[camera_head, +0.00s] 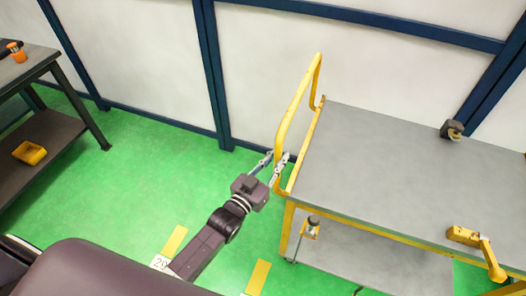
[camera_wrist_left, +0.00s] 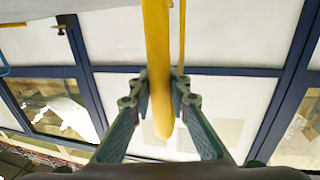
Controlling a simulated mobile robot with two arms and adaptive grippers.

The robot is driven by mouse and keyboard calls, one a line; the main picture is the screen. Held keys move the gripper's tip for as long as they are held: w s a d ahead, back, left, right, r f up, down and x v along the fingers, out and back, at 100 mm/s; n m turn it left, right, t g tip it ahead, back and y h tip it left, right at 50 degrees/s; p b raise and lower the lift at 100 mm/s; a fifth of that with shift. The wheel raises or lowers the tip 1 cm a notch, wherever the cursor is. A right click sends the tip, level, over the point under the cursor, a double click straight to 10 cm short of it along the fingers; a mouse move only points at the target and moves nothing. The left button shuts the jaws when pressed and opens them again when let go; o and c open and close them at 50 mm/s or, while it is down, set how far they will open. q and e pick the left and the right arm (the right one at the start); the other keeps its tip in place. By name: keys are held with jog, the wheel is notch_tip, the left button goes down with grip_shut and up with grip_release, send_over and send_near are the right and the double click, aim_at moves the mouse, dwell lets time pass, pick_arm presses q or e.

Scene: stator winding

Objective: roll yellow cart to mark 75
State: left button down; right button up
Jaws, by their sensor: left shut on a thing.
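The yellow cart (camera_head: 385,165) stands at the right in the head view, with a grey top, a yellow frame and a lower shelf. Its tall yellow handle (camera_head: 296,100) rises at the cart's left end. My left gripper (camera_head: 273,162) is shut on the handle near its lower front part. In the left wrist view the yellow handle bar (camera_wrist_left: 157,60) runs between the two fingers of the left gripper (camera_wrist_left: 161,95). A floor label (camera_head: 160,263) is partly hidden by my arm and seems to begin with 2. No mark reading 75 shows. My right gripper is not in view.
A dark device (camera_head: 452,129) and a yellow tool (camera_head: 478,243) lie on the cart top; a small item (camera_head: 312,225) stands on its lower shelf. A dark workbench (camera_head: 40,62) with a yellow bin (camera_head: 30,153) is at left. Green floor between is clear. A wall stands behind.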

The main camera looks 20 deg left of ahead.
pick_arm(q)
jog(key=d, duration=0.3)
jog(key=shift+s+d, duration=0.15)
jog(key=shift+d, duration=0.1)
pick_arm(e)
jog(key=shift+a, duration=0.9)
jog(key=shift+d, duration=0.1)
pick_arm(q)
jog(key=shift+d, duration=0.1)
jog(key=c, duration=2.1)
grip_release()
jog(key=o, duration=0.3)
jog(key=shift+d, duration=0.1)
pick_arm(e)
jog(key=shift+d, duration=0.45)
